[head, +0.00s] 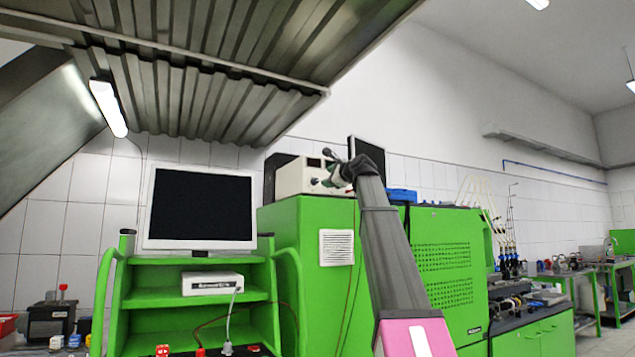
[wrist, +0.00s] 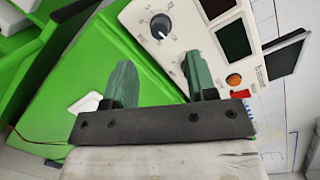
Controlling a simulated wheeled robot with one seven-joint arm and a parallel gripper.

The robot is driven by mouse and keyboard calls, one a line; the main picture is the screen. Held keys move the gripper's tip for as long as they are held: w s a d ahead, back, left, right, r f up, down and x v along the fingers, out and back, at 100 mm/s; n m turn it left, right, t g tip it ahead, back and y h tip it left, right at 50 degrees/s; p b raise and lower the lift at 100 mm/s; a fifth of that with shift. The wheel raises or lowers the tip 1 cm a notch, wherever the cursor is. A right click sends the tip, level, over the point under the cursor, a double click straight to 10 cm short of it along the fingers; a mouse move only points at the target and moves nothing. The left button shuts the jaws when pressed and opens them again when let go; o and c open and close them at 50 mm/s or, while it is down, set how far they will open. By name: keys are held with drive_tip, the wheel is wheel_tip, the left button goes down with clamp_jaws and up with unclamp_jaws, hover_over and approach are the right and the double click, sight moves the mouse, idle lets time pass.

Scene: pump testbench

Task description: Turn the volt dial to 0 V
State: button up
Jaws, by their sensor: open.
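The white power supply (head: 298,177) sits on top of the green cabinet. Its front panel (wrist: 190,30) shows in the wrist view, with a dark grey dial (wrist: 160,24) bearing a pale pointer mark. The small lettering is too blurred to read, so I cannot tell which dial sets the volts. Part of the panel, perhaps with another knob, is hidden behind the right finger. My gripper (wrist: 162,82) is open and empty, its two green fingers wide apart. The dial lies beyond the gap between the fingertips, apart from them. In the head view my gripper (head: 337,173) is close to the panel.
Two dark displays (wrist: 233,39), an orange button (wrist: 233,80) and a red part (wrist: 243,99) are on the panel's right side. The green cabinet (head: 310,240) stands below. A monitor (head: 200,205) is on the green shelf at left. A blue case (head: 402,195) lies right of my arm.

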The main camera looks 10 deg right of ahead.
sight(317, 180)
drive_tip(key=x, duration=0.7)
drive_tip(key=shift+w+a, duration=0.1)
drive_tip(key=shift+w, duration=0.2)
drive_tip(key=c, duration=0.9)
